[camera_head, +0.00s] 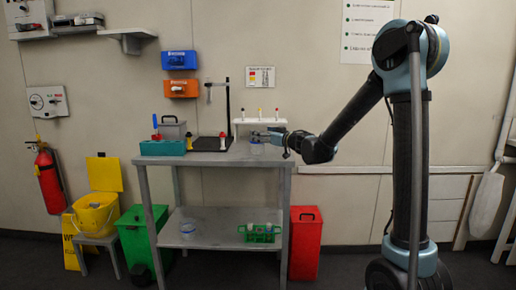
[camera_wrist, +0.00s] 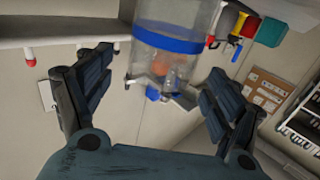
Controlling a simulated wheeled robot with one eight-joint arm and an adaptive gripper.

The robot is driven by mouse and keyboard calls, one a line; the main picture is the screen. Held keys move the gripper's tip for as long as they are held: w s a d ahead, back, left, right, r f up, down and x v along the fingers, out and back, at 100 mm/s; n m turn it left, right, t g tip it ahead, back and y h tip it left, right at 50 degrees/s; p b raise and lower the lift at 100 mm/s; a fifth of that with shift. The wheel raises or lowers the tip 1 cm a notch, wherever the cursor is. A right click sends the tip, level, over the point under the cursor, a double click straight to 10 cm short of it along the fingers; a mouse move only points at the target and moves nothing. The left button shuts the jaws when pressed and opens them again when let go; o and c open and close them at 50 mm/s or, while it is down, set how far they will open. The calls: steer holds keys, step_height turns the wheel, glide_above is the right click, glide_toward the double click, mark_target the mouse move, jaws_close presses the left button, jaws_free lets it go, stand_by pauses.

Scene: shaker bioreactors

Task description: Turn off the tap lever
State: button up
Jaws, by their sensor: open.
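I cannot tell for sure which of these is the tap lever. My gripper (camera_wrist: 158,80) is open, one finger on each side of the fitting, and holds nothing. In the head view my gripper (camera_head: 265,137) is over the right end of the metal table (camera_head: 222,157), at the small clear vessel (camera_head: 256,147), which it partly hides.
A white rack (camera_head: 260,121) with several coloured-capped tubes stands just behind my gripper. A black stand (camera_head: 228,115), a teal box (camera_head: 163,147) and a grey container (camera_head: 172,130) are further left. The lower shelf holds a green rack (camera_head: 259,233). A red bin (camera_head: 305,243) stands right of the table.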

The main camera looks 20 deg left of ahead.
steer(key=x, duration=0.3)
steer(key=shift+w+a, duration=0.1)
steer(key=shift+a, duration=0.05)
steer(key=c, duration=1.7)
steer(key=shift+r, duration=0.1)
steer(key=shift+c, duration=0.2)
